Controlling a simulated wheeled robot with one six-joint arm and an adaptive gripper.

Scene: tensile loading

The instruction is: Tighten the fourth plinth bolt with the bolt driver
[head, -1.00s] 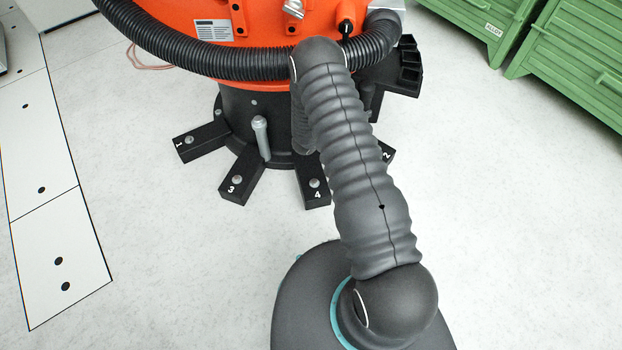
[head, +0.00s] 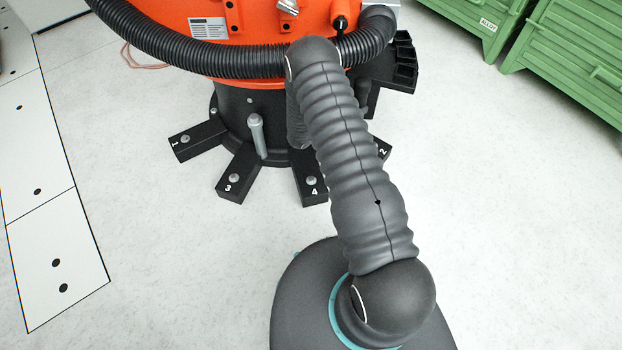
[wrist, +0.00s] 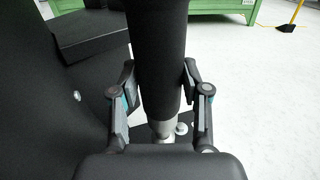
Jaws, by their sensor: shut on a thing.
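In the wrist view my gripper (wrist: 160,92) is shut on the bolt driver (wrist: 161,45), a thick black cylinder with a grey metal end (wrist: 162,130) pointing down. A bolt head (wrist: 181,128) shows just right of that end; I cannot tell whether the driver touches any bolt. In the head view the black plinth foot marked 4 (head: 313,199) carries the grey fourth bolt (head: 311,181). My arm hides the gripper and driver there. Feet 3 (head: 228,195) and 1 (head: 178,155) carry bolts too; foot 2 (head: 384,151) is mostly hidden by my arm.
The orange machine (head: 260,20) stands on the round black plinth, with a black corrugated hose (head: 215,62) across it. A grey upright rod (head: 257,135) stands between feet 3 and 4. Green cabinets (head: 565,60) are at upper right. The pale floor (head: 500,220) at right is clear.

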